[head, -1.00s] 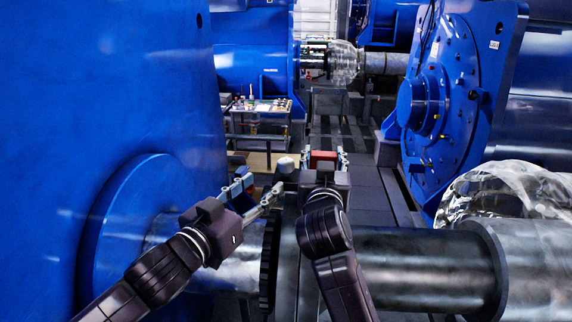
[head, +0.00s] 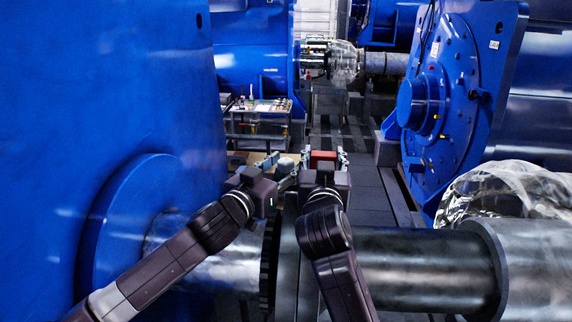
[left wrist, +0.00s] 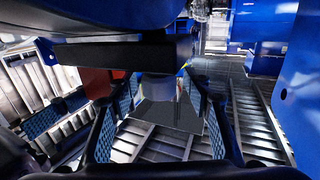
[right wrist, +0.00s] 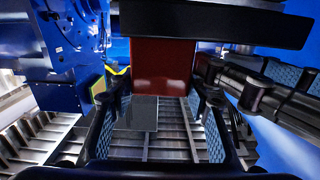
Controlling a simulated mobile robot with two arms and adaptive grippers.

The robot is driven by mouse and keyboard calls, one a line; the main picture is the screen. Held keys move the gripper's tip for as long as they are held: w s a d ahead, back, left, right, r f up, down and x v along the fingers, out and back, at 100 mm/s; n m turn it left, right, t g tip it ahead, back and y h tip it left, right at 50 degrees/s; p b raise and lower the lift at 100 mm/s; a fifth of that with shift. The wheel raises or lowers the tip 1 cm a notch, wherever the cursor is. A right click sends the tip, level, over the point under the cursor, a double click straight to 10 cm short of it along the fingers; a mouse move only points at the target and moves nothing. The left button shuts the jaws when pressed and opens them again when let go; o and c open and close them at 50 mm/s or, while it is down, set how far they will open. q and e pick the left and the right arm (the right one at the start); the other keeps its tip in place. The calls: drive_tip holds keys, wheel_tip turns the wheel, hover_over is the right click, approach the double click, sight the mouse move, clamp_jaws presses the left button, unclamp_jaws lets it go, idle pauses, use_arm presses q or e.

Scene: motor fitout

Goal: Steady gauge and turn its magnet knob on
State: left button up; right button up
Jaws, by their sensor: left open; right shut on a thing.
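The gauge shows a red block (head: 323,156) in the head view, between the fingers of my right gripper (head: 323,160). In the right wrist view the red block (right wrist: 165,66) sits between the padded fingers, under a dark flat part. My right gripper is shut on it. A grey rounded knob (head: 286,163) shows just left of the block. My left gripper (head: 279,168) is open, its fingertips at the knob. In the left wrist view a grey cylindrical part, seemingly the knob (left wrist: 163,88), lies between the open pads. I cannot tell whether they touch it.
A large blue housing (head: 120,90) stands close on the left, with a thick steel shaft (head: 420,262) running across below my arms. A blue flanged machine (head: 450,90) stands at right. A tool cart (head: 260,108) is behind. The floor beyond is largely clear.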

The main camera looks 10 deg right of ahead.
use_arm(q)
drive_tip(key=c, duration=1.2)
drive_tip(key=shift+f+m+g+h, duration=0.1)
drive_tip(key=shift+m+g+h, duration=0.2)
drive_tip(key=shift+d+h, duration=0.1)
drive_tip(key=shift+h, duration=0.2)
drive_tip(key=shift+s+d+m+g+h, duration=0.15)
drive_tip(key=shift+m+g+h, duration=0.65)
drive_tip(key=shift+m+g, duration=0.3)
drive_tip(key=shift+w+r+m+g+h, duration=0.15)
drive_tip(key=shift+m+g+h, duration=0.5)
drive_tip(key=shift+m+g, duration=0.5)
drive_tip(key=shift+w+r+m+g+h, duration=0.15)
drive_tip(key=shift+m+g+h, duration=0.5)
drive_tip(key=shift+g, duration=0.85)
drive_tip(key=shift+w+r+m+g+h, duration=0.15)
drive_tip(key=shift+m+g+h, duration=0.45)
drive_tip(key=shift+m+g, duration=0.6)
drive_tip(key=shift+s+g, duration=0.1)
drive_tip(key=shift+g, duration=0.55)
drive_tip(key=shift+s+f, duration=0.2)
drive_tip(key=shift+f, duration=0.05)
